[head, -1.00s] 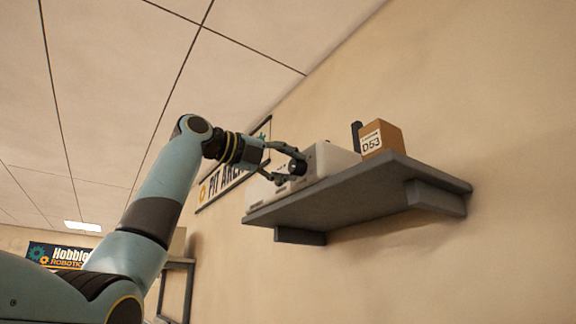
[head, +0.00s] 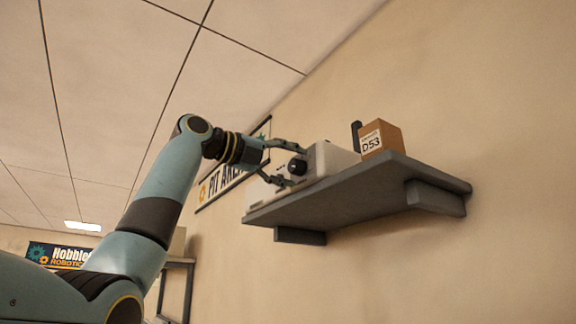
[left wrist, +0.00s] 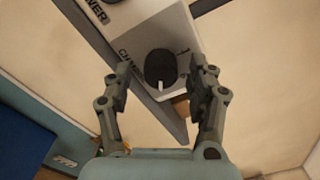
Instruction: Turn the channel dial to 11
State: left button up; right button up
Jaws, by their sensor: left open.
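The channel dial is a round black knob (head: 297,166) on the front of a white box (head: 333,158) on the wall shelf. In the left wrist view the dial (left wrist: 158,66) has a white pointer mark toward the bottom of the picture. A printed "1" sits at its upper right, with a partly hidden "CHA..." label at its left; other numbers cannot be read. My left gripper (head: 294,165) is open, one finger on each side of the dial and apart from it; both fingers also show in the left wrist view (left wrist: 163,72). My right gripper is out of view.
The grey shelf (head: 340,197) juts from the wall below the box. A brown carton marked D53 (head: 392,139) and a dark upright piece (head: 356,137) stand to the right. A "PIT AREA" sign (head: 207,189) hangs on the wall behind my arm.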

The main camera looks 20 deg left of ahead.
pick_arm(q)
jog(key=v, duration=1.2)
